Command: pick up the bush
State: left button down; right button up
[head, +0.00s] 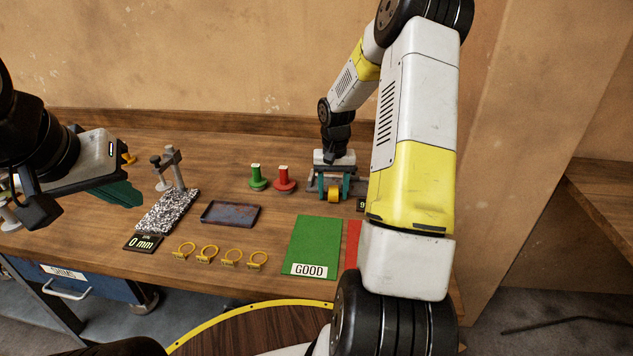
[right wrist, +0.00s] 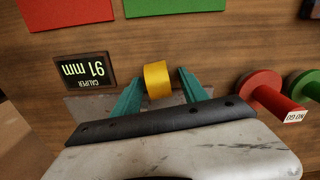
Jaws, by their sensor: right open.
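The bush is a short yellow cylinder (head: 334,194) at the back right of the bench. In the right wrist view the bush (right wrist: 158,79) is between the two teal fingers. My right gripper (right wrist: 161,84) is open around it, with a small gap visible on each side. In the head view my right gripper (head: 333,184) reaches down over the bush and partly hides it. My left gripper (head: 128,194) is at the left, above the bench and far from the bush; its finger gap is not clear from this side.
A caliper display (right wrist: 85,71) reading 91 mm is beside the bush. Red (head: 284,180) and green (head: 258,178) gauges stand left of it. A green GOOD mat (head: 313,247), a dark tray (head: 231,213), several yellow rings (head: 208,253) and a speckled stand (head: 168,211) are also on the bench.

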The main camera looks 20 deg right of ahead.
grip_shut()
jog(key=shift+r, duration=0.1)
